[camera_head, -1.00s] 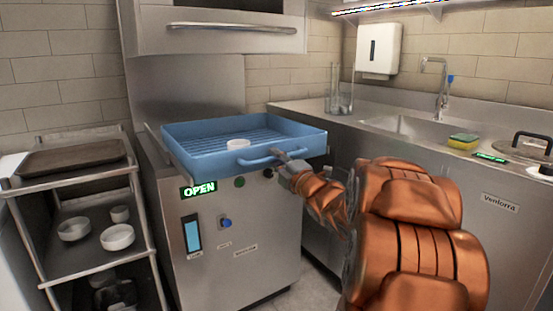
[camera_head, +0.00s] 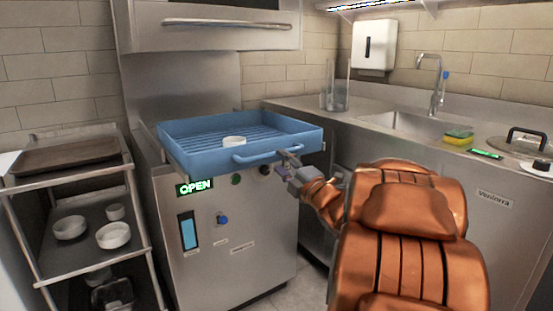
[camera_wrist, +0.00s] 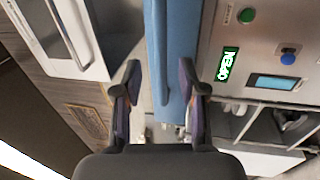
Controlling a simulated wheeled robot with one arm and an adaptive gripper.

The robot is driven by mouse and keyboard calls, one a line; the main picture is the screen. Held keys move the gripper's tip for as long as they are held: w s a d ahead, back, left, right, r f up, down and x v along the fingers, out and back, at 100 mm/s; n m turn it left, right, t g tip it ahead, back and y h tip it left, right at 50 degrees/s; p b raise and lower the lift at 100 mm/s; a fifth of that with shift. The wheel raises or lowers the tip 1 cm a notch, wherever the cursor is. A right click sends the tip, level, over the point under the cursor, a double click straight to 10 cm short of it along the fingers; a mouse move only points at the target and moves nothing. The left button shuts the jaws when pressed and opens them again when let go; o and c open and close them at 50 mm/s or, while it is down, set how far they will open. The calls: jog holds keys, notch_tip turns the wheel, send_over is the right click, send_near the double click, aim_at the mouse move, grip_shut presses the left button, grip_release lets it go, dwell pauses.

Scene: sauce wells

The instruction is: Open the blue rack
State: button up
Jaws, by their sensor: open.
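The blue rack (camera_head: 195,157) is a shallow slatted tray on top of the steel machine, its front wall and bar handle (camera_head: 252,158) facing me. A small white bowl (camera_head: 234,141) sits in it. My gripper (camera_head: 284,153) is at the right end of the handle. In the wrist view the blue rack (camera_wrist: 171,40) runs as a vertical band ahead of my gripper (camera_wrist: 160,68), between the lines of its two parted fingers. The fingers are open and hold nothing; I cannot tell whether they touch the handle.
The steel machine (camera_head: 250,225) has a lit green OPEN sign (camera_head: 195,187) and a raised hood (camera_head: 215,25) above. A shelf cart (camera_head: 130,190) with bowls stands at left. A counter with a sink (camera_head: 400,122) is at right, close beside my arm.

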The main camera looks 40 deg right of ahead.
jog(key=v, duration=0.6)
jog(key=shift+s, duration=0.25)
jog(key=shift+a+f, duration=0.1)
dwell(0.5)
notch_tip(320, 180, up, 4)
jog(key=w+m+g+h+p, duration=0.2)
jog(key=m+g+h+p, duration=0.35)
jog(key=p, duration=0.55)
jog(key=s+a+r+m+g+y+p, duration=0.3)
jog(key=s+a+m+g+p, duration=0.3)
jog(key=s+a+p, duration=0.5)
jog(key=s+a+r+m+g+y+p, duration=0.4)
jog(key=s+a+g+p, duration=0.6)
jog(key=s+a, duration=0.7)
jog(key=shift+a+r+m+p, duration=0.3)
jog(key=shift+a+m+p, duration=0.3)
jog(key=shift+a+m, duration=0.25)
